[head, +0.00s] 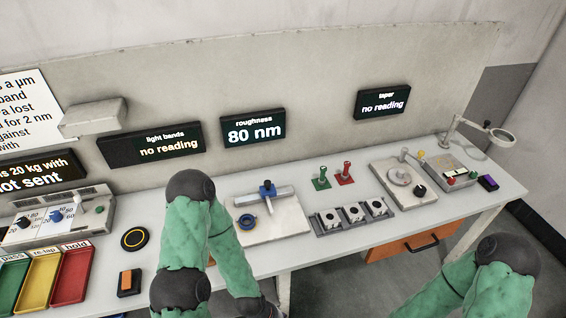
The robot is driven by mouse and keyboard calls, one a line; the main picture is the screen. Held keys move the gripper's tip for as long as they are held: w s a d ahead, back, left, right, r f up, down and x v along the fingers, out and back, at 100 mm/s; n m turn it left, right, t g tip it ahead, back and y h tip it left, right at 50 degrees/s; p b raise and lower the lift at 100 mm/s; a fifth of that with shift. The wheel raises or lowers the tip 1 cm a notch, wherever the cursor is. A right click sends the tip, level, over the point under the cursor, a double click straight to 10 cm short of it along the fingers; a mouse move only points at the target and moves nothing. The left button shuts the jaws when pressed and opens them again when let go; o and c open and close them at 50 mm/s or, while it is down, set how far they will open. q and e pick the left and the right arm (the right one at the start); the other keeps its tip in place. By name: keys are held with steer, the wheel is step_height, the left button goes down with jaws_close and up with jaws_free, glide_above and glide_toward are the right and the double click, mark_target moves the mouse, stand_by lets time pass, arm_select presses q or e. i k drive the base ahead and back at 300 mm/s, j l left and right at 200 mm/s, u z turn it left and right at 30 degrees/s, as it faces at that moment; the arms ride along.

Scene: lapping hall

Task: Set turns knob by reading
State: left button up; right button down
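The roughness display (254,128) on the back wall reads 80 nm. The light bands display (165,143) and the taper display (383,101) both read "no reading". A control box (97,207) at the far left has a black knob (22,222) and a blue-and-white dial, with small numbers around them. I cannot tell from the labels which knob is the turns knob. Another black knob (420,190) is on the pale device at the right. My two green-sleeved arms show, but neither gripper is in view.
Green, yellow and red trays (72,275) stand at the left front.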

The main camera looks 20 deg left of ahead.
mark_target(23, 222)
steer(key=u, duration=2.35)
